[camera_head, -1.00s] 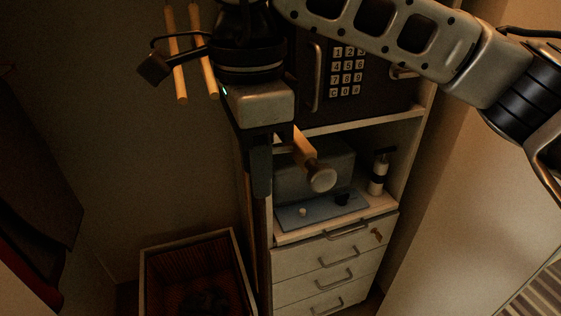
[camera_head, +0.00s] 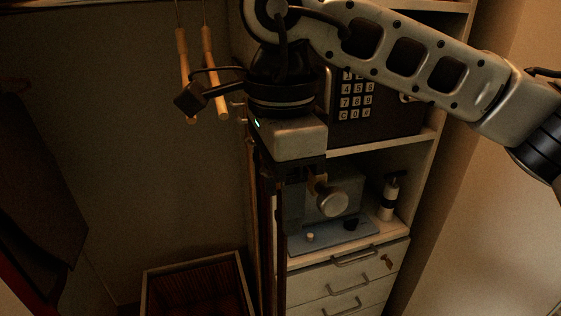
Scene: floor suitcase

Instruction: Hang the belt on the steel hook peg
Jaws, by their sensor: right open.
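My right gripper (camera_head: 291,188) points down just left of the peg and is open. Its fingers are dark and partly merge with the shadow. A narrow dark brown strip (camera_head: 282,262), which looks like the belt, hangs down below the gripper in front of the cabinet's left edge. Its upper end is hidden by the gripper, so I cannot tell whether it touches the peg. My left gripper is not in view.
A keypad safe (camera_head: 372,110) fills the upper shelf. A pump bottle (camera_head: 389,196) and a blue tray (camera_head: 330,238) stand on the shelf above the drawers (camera_head: 335,282). A lined basket (camera_head: 195,268) stands on the floor.

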